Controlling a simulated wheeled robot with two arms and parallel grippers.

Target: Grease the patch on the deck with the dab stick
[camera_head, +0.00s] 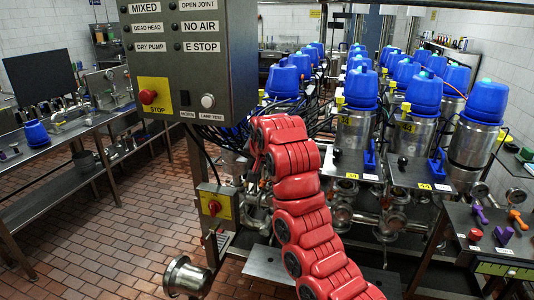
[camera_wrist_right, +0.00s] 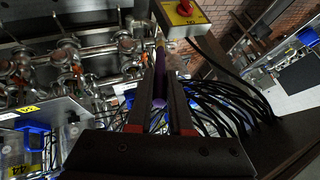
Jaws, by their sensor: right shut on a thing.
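A slim purple stick (camera_wrist_right: 159,88), which looks like the dab stick, is held lengthwise between the fingers of my right gripper (camera_wrist_right: 161,76). Its far end is narrow and yellowish, pointing away past the fingertips. In the head view my red right arm reaches up the middle, and its bulk largely hides the gripper and stick. The steel deck plates under the blue-capped valves show at right, one of them with a yellow label (camera_head: 424,186). I cannot make out a patch to grease in either view. My left gripper is not in view.
A grey control cabinet (camera_head: 190,60) hangs at upper left, above a yellow stop box (camera_head: 215,203) that is also near the stick in the wrist view (camera_wrist_right: 184,12). Black cables (camera_wrist_right: 225,95) run beside the gripper. Several blue-capped valves (camera_head: 410,97) crowd the right. Tiled floor (camera_head: 110,240) is clear at left.

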